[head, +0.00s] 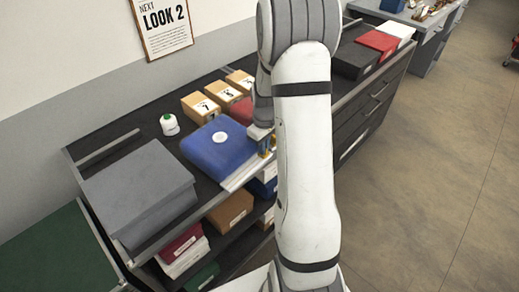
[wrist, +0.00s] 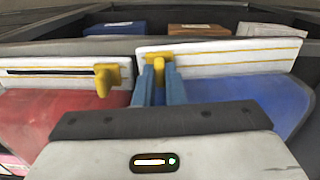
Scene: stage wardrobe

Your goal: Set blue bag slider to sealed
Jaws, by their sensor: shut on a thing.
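The blue bag (head: 215,155) lies on the dark counter, with a white disc on top and a pale strip (head: 241,177) along its front edge. In the wrist view the blue bag (wrist: 275,100) is at the right, and its white strip (wrist: 225,56) carries a yellow slider (wrist: 159,62) near the strip's left end. My gripper (wrist: 160,88) is shut on this slider, one finger on each side. To the slider's right, the strip shows thin yellow lines and no dark gap. In the head view my gripper (head: 265,148) is at the strip's right end, partly hidden by my arm.
A red bag (wrist: 60,115) lies close at the left, with its own yellow slider (wrist: 107,78) and a dark slot in its strip. Numbered tan boxes (head: 201,107), a small white bottle (head: 169,124) and a grey box (head: 138,185) stand nearby. Shelves below hold boxes.

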